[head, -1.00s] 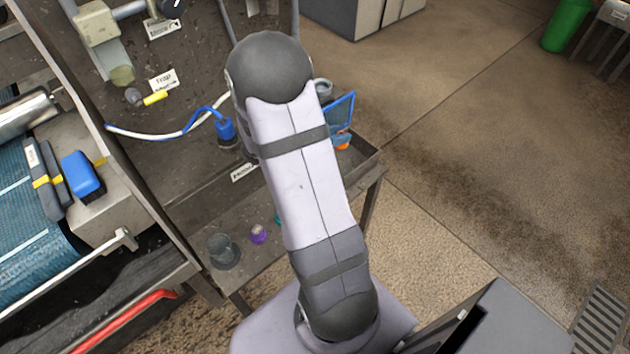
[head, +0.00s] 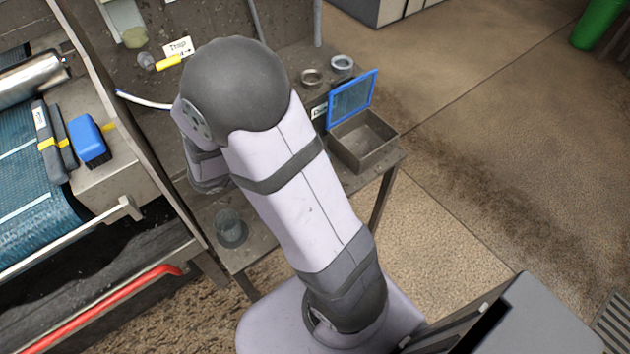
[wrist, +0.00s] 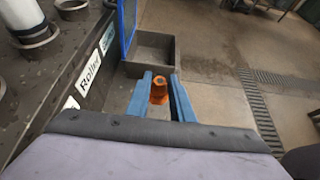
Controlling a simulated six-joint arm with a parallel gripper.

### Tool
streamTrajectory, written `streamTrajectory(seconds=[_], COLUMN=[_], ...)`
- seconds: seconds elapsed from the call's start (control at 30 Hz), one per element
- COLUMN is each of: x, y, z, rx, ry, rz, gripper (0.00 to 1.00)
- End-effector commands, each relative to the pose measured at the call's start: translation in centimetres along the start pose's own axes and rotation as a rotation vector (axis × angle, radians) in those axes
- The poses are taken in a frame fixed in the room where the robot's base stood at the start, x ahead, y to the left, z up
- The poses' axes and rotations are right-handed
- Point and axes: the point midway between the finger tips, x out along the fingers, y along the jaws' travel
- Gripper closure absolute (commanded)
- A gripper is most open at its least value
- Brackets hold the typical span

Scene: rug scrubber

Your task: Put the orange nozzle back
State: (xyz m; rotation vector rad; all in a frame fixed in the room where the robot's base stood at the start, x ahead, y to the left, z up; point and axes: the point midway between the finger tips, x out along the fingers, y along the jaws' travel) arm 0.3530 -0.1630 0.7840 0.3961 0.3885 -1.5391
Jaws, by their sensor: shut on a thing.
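The orange nozzle (wrist: 158,92) sits between the blue fingers of my gripper (wrist: 160,76) in the wrist view. The gripper is shut on it and holds it in front of an open grey metal tray (wrist: 151,68). In the head view my arm hides the gripper and the nozzle. The same tray (head: 350,160) shows there at the right end of the bench, and its visible inside looks empty.
A blue-framed screen (head: 352,98) stands upright at the tray's back edge. Two metal rings (head: 312,76) (head: 342,65) sit behind it. A clear glass (head: 231,228) stands on the lower front ledge. A blue block (head: 89,138) lies at the left. Labels (wrist: 88,70) line the bench.

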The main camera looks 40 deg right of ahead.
Motion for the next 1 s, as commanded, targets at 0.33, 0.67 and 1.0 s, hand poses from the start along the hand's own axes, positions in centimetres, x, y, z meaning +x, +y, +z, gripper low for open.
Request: streamTrajectory(seconds=[0.33, 0.67, 1.0], x=[2.4, 3.0, 4.3], y=[0.0, 0.0, 0.0], z=[-4.3, -5.5, -7.8], rx=[-0.002, -0.003, 0.001], ry=[-0.001, -0.001, 0.0], rz=[-0.001, -0.001, 0.0], gripper=[1.0, 1.0, 1.0])
